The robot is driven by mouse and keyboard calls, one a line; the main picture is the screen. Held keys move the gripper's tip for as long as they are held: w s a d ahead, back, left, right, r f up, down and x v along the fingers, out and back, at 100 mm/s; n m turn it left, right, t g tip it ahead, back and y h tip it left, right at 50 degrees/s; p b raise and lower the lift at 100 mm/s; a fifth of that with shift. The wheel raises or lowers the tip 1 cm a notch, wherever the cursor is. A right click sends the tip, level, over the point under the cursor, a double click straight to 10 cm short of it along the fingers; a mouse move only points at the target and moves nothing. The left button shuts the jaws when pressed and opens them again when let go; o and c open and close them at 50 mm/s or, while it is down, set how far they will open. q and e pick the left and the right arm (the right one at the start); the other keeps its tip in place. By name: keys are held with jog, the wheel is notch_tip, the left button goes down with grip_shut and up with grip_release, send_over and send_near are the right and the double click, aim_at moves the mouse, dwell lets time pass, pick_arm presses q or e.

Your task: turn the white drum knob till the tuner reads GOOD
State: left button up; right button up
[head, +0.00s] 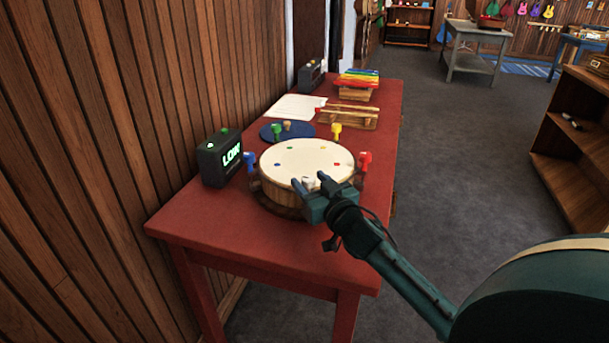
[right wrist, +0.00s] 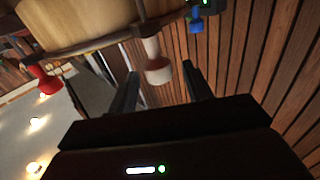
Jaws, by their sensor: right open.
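The drum (head: 305,163) stands on the red table, with colored knobs around its rim. The tuner (head: 219,157) is a black box left of the drum, and its lit screen reads LOW. My right gripper (head: 309,186) is at the drum's near side, open. The white knob (head: 308,182) shows only partly between its fingers in the head view. In the right wrist view the white knob (right wrist: 157,62) lies ahead of and roughly between the two open fingers (right wrist: 160,85), with no grip on it visible. My left gripper is not in view.
The red knob (head: 364,160) is right of my right gripper, and the blue knob (head: 250,160) is left. Behind the drum are a blue round mat (head: 270,134), a paper and a xylophone (head: 357,80). A wooden wall (head: 100,120) borders the table's left side.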

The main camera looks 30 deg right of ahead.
jog(key=shift+w+d, duration=0.15)
jog(key=shift+w, duration=1.6)
jog(key=shift+c, duration=0.4)
jog(key=c, duration=0.9)
